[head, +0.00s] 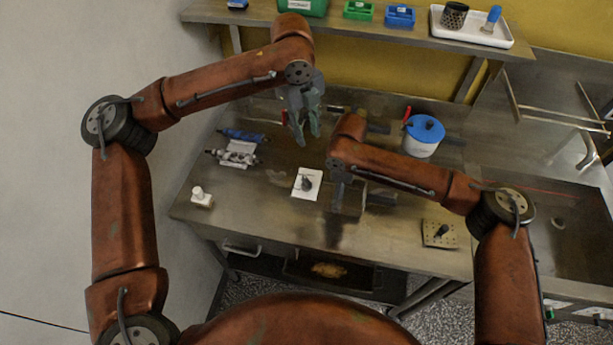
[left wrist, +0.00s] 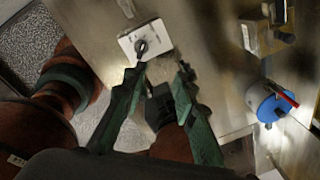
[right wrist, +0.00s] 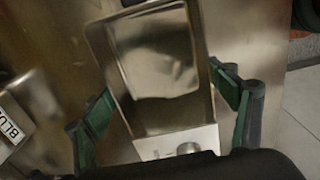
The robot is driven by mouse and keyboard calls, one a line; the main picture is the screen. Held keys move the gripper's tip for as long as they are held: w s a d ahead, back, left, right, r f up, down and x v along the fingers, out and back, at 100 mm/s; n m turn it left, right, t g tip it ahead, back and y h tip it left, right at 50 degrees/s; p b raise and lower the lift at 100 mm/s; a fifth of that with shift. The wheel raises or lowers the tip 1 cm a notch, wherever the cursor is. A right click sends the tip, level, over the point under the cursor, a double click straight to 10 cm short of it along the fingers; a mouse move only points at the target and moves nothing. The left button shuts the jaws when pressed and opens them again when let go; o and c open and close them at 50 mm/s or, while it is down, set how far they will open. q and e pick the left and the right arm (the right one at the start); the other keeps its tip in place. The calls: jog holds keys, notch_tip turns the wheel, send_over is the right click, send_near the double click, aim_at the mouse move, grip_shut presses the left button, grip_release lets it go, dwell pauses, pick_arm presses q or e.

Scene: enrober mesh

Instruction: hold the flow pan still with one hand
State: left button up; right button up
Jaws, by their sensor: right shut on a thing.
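The flow pan, as I take it, is the shiny rectangular steel pan (right wrist: 155,60) in the right wrist view. My right gripper (right wrist: 168,105) has a finger on each side of it and is shut on it. In the head view the right gripper (head: 345,203) points down at the bench, and my right arm hides much of the pan. My left gripper (head: 308,132) hangs above the back of the bench, apart from the pan. Its fingers are spread and empty in the left wrist view (left wrist: 158,78).
A white card with a dark knob (head: 307,184) lies left of the right gripper. A blue-lidded tub (head: 423,137) stands behind it, a small white bottle (head: 201,198) at the left, and a square metal block (head: 440,234) at the right. The front left bench is mostly clear.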

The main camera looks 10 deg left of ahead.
pick_arm(q)
jog(key=m+y, duration=0.1)
send_near(306, 180)
jog(key=shift+g, duration=0.4)
jog(key=f, duration=0.8)
jog(key=shift+w+d+f, duration=0.1)
jog(key=shift+w+f, duration=0.25)
jog(key=shift+w, duration=0.05)
grip_shut()
